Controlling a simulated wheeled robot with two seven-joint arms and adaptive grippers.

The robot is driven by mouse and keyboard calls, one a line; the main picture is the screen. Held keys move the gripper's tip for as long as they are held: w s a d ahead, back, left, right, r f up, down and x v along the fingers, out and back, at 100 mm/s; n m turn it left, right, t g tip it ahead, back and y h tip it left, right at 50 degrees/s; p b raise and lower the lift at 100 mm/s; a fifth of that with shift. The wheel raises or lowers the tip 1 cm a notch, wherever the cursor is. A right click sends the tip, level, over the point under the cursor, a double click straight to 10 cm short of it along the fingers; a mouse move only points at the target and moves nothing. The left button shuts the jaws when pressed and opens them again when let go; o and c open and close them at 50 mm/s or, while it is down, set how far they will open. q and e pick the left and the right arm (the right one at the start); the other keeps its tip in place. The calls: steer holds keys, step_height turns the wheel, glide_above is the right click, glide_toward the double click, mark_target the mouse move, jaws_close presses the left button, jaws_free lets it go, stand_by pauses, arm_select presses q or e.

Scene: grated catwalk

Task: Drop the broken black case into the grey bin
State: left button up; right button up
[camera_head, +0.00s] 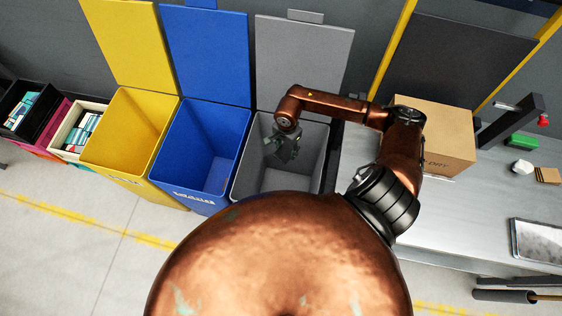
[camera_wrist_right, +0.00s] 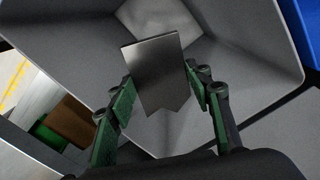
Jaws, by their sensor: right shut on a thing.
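The grey bin (camera_head: 312,150) stands open in the middle of the head view, its lid raised behind it. My right gripper (camera_head: 284,151) hangs over the bin's mouth. In the right wrist view the gripper (camera_wrist_right: 160,78) is shut on the broken black case (camera_wrist_right: 153,72), a flat dark grey piece with a notched lower edge. The bin's inner walls (camera_wrist_right: 242,58) surround the case in that view. In the head view I cannot make out the case apart from the gripper. My left gripper is not in view.
A blue bin (camera_head: 215,135) and a yellow bin (camera_head: 130,135) stand open to the left, with crates of small items beyond. To the right a metal workbench (camera_head: 480,205) holds a cardboard box (camera_head: 440,125), a green block (camera_head: 522,140) and a tray (camera_head: 538,240).

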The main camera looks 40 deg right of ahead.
step_height(320, 180, down, 4)
steer(key=shift+r+b, duration=0.25)
steer(key=shift+b, duration=0.5)
steer(key=shift+f, duration=0.5)
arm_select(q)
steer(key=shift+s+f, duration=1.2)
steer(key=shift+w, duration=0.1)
arm_select(e)
steer(key=o, duration=1)
steer(key=shift+c, duration=0.2)
steer(key=shift+o, duration=0.8)
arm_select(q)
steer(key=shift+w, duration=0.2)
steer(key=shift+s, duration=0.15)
